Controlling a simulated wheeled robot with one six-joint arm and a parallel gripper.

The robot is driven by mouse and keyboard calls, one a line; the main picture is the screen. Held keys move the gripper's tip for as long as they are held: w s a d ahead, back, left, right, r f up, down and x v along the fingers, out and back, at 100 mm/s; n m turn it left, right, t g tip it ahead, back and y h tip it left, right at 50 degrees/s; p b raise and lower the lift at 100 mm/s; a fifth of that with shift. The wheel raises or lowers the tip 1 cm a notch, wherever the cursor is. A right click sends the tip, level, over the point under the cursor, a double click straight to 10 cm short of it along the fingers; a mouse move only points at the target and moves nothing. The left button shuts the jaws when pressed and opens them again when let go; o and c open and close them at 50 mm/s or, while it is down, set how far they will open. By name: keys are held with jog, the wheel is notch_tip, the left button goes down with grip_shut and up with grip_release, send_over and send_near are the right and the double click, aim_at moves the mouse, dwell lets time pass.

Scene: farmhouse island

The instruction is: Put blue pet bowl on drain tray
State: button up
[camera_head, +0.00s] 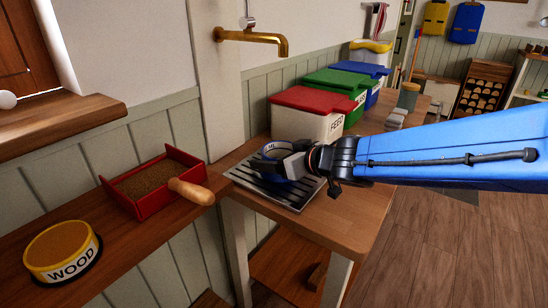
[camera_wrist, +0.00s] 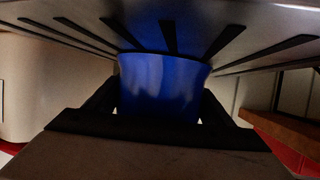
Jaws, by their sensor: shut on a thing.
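The blue pet bowl (camera_head: 270,150) is at the drain tray, partly hidden by my gripper (camera_head: 292,165). My gripper is shut on the bowl, which also fills the middle of the wrist view (camera_wrist: 160,85) between the two dark fingers. The drain tray (camera_head: 305,192) is a silvery plate with dark slots on the wooden table. In the wrist view the slotted tray (camera_wrist: 240,45) lies right against the bowl's edge. I cannot tell whether the bowl's full weight rests on it.
Lidded bins in red (camera_head: 310,100), green (camera_head: 337,80) and blue stand behind the tray. A brass tap (camera_head: 255,38) juts from the wall above. The table's front right is clear.

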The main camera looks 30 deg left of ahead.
jog(key=o, duration=1.4)
jog(key=shift+f, duration=0.1)
jog(key=shift+s+d+r, duration=0.1)
jog(key=shift+d+r, duration=0.25)
jog(key=shift+d, duration=0.05)
jog(key=v, duration=1.1)
jog(key=shift+d, duration=0.1)
